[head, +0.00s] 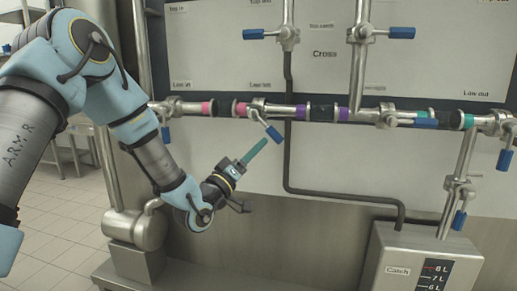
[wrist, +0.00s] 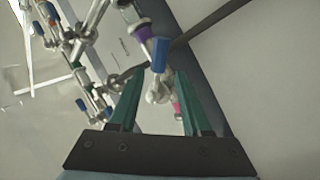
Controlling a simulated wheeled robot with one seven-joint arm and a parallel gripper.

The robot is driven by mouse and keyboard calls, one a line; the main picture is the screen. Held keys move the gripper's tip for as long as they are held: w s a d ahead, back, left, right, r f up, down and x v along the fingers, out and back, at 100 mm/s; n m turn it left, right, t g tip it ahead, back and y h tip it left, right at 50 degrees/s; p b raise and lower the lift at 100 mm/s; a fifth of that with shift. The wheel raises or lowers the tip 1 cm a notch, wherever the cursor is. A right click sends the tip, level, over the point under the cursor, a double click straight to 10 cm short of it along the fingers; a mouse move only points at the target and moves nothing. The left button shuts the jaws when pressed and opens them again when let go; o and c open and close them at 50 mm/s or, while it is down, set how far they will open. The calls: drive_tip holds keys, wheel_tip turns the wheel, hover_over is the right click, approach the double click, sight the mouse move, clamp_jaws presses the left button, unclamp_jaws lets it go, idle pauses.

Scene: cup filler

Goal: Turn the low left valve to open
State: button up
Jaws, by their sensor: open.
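The low left valve (head: 258,108) sits on the lower pipe, under the "Low left" label on the panel. Its blue handle (head: 273,134) slants down to the right. My gripper (head: 262,144) is just below the handle, its teal fingers pointing up at it. In the wrist view my gripper (wrist: 157,78) is open, with a finger on each side. A blue handle (wrist: 160,55) and a silver valve body (wrist: 158,92) show in line with the gap between the fingers. I cannot tell whether either finger touches the handle.
More blue-handled valves sit along the pipes, including one at the left (head: 165,133) and one at the lower right (head: 459,219). A dark tube (head: 287,170) runs down the panel right of my gripper. The catch tank (head: 400,257) stands at lower right.

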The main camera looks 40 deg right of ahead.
sight(267, 127)
drive_tip(key=a+f+n, duration=0.1)
drive_tip(key=n, duration=0.2)
drive_tip(key=w+a+f+n, duration=0.1)
drive_tip(key=f+n, duration=0.1)
drive_tip(key=n, duration=0.1)
drive_tip(key=a+f+n, duration=0.1)
drive_tip(key=a+n, duration=0.1)
drive_tip(key=n, duration=0.1)
drive_tip(key=shift+w+f+p, duration=0.15)
drive_tip(key=shift+w+p, duration=0.1)
drive_tip(key=shift+p, duration=0.05)
drive_tip(key=c, duration=0.6)
drive_tip(key=a+n, duration=0.1)
drive_tip(key=n, duration=0.1)
drive_tip(key=f+n, duration=0.1)
drive_tip(key=n, duration=0.1)
drive_tip(key=a+f+n, duration=0.1)
drive_tip(key=n, duration=0.1)
drive_tip(key=shift+w+a+f+n, duration=0.1)
drive_tip(key=shift+w+a+n, duration=0.1)
drive_tip(key=shift+a+n, duration=0.1)
clamp_jaws()
drive_tip(key=d+r+n+p, duration=0.1)
drive_tip(key=d+r+p, duration=0.1)
drive_tip(key=d+r, duration=0.4)
drive_tip(key=shift+s+d+r+n, duration=0.15)
drive_tip(key=shift+s+d+n, duration=0.25)
drive_tip(key=shift+d, duration=1.85)
drive_tip(key=shift+d, duration=0.1)
